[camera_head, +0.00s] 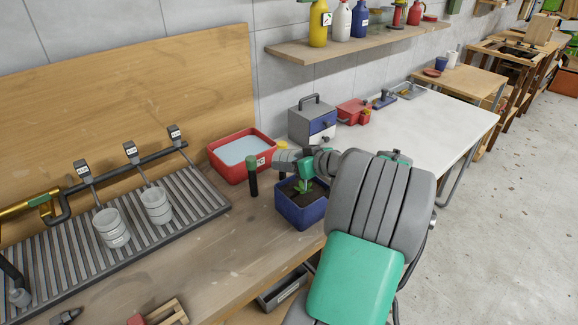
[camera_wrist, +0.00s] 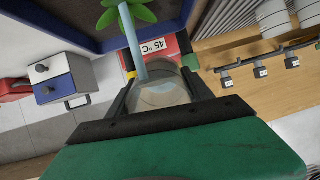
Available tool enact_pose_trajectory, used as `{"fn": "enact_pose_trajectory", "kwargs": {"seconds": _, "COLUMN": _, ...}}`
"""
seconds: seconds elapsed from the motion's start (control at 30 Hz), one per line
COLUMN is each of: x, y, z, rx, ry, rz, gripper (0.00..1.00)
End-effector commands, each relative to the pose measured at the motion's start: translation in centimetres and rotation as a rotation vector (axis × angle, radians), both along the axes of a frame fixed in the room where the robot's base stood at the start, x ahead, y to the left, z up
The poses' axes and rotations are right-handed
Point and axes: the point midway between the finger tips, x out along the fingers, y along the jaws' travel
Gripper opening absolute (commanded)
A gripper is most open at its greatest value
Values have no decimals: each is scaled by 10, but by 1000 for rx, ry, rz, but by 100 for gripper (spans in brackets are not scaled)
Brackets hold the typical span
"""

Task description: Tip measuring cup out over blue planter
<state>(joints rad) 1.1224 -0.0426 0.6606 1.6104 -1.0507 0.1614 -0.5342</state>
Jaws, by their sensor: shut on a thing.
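My gripper (camera_wrist: 160,72) is shut on a clear measuring cup (camera_wrist: 165,95), held between its two dark fingers in the wrist view. The cup is tipped, and a light-blue stream (camera_wrist: 134,45) runs from its mouth toward the green plant (camera_wrist: 128,14). The blue planter (camera_head: 290,212) stands on the bench in the head view, with the plant (camera_head: 300,186) in dark soil. My gripper (camera_head: 303,172) is over the planter there, and the cup is hard to make out. The planter's rim (camera_wrist: 85,38) also shows in the wrist view.
A red basin (camera_head: 226,170) of water stands just behind and left of the planter. A dark green-topped cylinder (camera_head: 253,178) stands close to its left. A slatted rack (camera_head: 75,250) with white cups is further left. A grey toolbox (camera_head: 307,121) stands behind.

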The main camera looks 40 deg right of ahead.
Motion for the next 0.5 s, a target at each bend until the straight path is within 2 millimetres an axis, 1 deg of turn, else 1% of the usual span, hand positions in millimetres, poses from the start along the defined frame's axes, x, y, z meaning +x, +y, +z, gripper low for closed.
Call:
{"fn": "enact_pose_trajectory", "kwargs": {"seconds": 0.03, "x": 0, "y": -1, "z": -4, "rx": 2, "ry": -18, "rz": -2, "gripper": 7}}
{"fn": "enact_pose_trajectory", "kwargs": {"seconds": 0.5, "x": -2, "y": -1, "z": -7, "rx": 17, "ry": -138, "rz": -1, "gripper": 7}}
